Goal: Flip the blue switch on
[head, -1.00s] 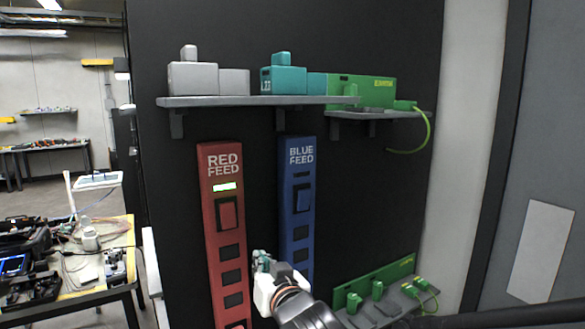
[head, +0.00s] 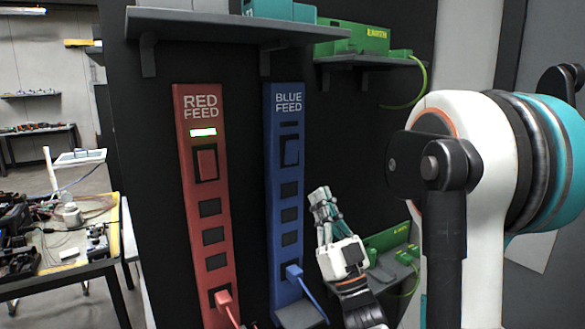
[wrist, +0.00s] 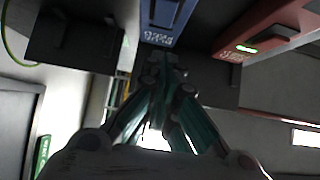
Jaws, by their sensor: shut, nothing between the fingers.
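The blue feed strip (head: 285,195) stands upright on the black panel, with its blue switch (head: 291,152) below the "BLUE FEED" label. The small window above that switch is dark. My gripper (head: 319,194) is shut and empty, to the right of the blue strip and lower than the switch. A gap shows between fingertips and switch in the picture; depth is hard to judge. In the wrist view, the closed fingertips (wrist: 165,62) point toward the labelled end of the blue strip (wrist: 168,12), which appears upside down. The blue switch does not show clearly there.
The red feed strip (head: 218,255), with its red switch (head: 207,164) and a lit indicator (head: 203,132), stands left of the blue one. A shelf (head: 200,25) juts out above both. A green unit (head: 385,250) sits low at right. A cluttered table (head: 60,270) is at left.

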